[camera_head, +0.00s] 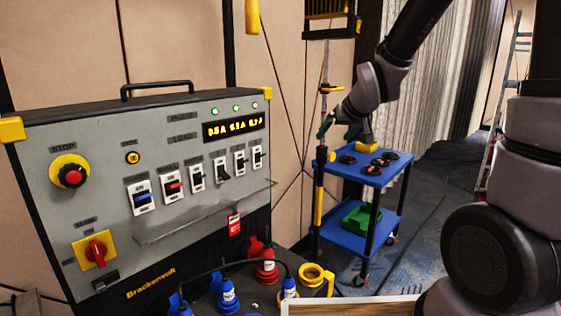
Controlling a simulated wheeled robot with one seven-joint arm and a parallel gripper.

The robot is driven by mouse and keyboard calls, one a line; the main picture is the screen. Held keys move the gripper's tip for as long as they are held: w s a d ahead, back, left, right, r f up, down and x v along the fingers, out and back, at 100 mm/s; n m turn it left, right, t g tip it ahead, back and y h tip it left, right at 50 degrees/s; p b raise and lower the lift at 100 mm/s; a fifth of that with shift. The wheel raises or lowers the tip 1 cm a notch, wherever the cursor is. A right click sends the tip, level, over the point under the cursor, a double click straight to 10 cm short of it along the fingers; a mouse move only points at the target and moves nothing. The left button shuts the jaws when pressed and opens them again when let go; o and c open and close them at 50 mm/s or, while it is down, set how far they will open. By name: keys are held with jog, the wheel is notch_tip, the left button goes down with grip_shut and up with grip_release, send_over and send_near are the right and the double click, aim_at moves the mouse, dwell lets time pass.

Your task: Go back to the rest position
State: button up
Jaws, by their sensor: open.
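My gripper (337,123) is in the upper middle of the head camera view, at the end of my arm, which comes down from the top right. It is small in the picture and partly dark against the background. It looks open with nothing held. It appears in front of or above the blue cart (330,166), clear of the control panel (100,160); its exact distance to the cart cannot be told.
The grey panel with switches and a red stop button (72,177) fills the left. Red and blue plugs (267,266) stand low in the middle. The cart carries black round items (382,162) and a green bin (360,218). A ladder (508,95) stands at the far right.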

jog(key=s+d+r+m+g, duration=0.1)
jog(key=s+d+r+m, duration=0.2)
jog(key=s, duration=0.8)
jog(key=s+d+r+m+g, duration=0.1)
jog(key=s+d+r+m, duration=0.2)
jog(key=s+d+r, duration=0.3)
jog(key=s+r, duration=0.2)
jog(key=s, duration=0.3)
jog(key=shift+d+r, duration=0.25)
jog(key=shift+r, duration=0.05)
jog(key=shift+w, duration=0.1)
dwell(0.6)
